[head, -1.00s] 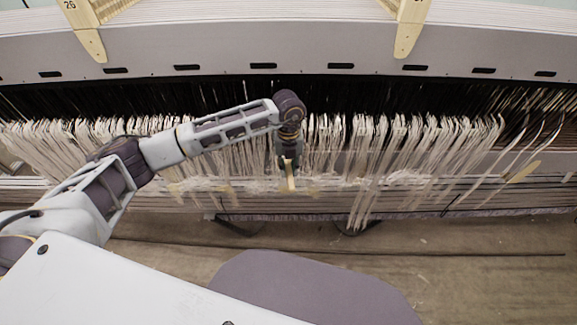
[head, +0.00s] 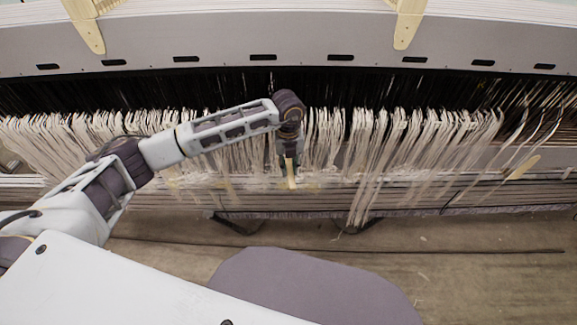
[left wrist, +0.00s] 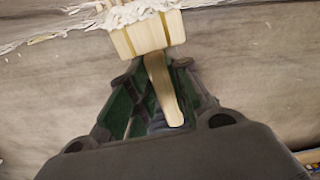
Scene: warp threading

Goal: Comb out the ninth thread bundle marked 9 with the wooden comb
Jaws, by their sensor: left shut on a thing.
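My left gripper (head: 288,162) is in the middle of the head view, in front of the row of hanging threads. It is shut on the handle of the wooden comb (left wrist: 163,88). In the left wrist view the comb's pale block head points up and away, at the edge of a white thread bundle (left wrist: 110,16). The comb's teeth are partly hidden by the threads. In the head view only a short pale piece of the comb (head: 290,181) shows below the gripper. I cannot read a number 9 on any bundle. My right gripper is not in view.
Many pale hanging threads (head: 330,140) fill the loom from left to right. A grey beam with dark slots (head: 300,45) runs above them. Two tan wooden arms hang from the top (head: 408,30). Bare floor (head: 480,270) is in front.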

